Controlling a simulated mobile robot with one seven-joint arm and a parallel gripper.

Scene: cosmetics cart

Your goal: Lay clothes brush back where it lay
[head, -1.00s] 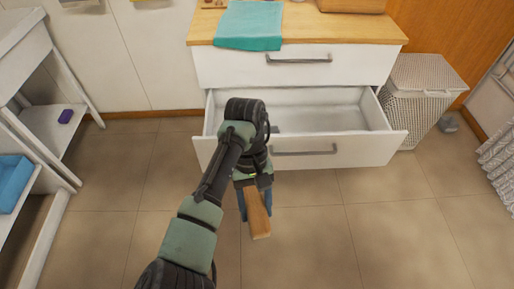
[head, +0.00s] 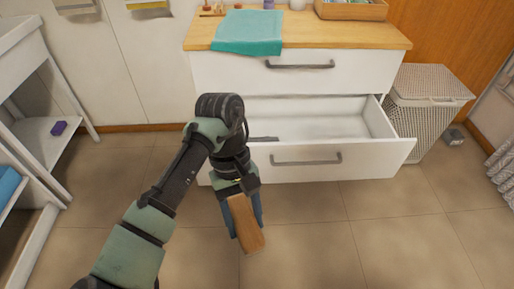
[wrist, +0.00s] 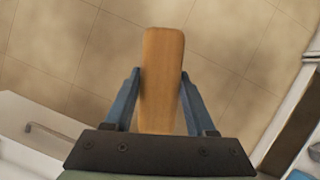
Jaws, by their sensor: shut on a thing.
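The clothes brush (head: 246,224) is a long wooden piece held in my gripper (head: 243,219), in front of the open drawer and above the floor. In the wrist view the brush (wrist: 161,80) lies between the two blue fingers of my gripper (wrist: 160,85), which are shut on it. Its far end sticks out past the fingertips. The open lower drawer (head: 310,157) of the white cabinet stands beyond my gripper. A dark flat item (head: 264,139) lies in the drawer, partly hidden by my arm.
A teal cloth (head: 249,33) hangs over the edge of the wooden cabinet top (head: 350,36). A wicker hamper (head: 428,110) stands right of the drawer. A white shelf cart at left holds a purple item (head: 59,128). The floor in front is clear.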

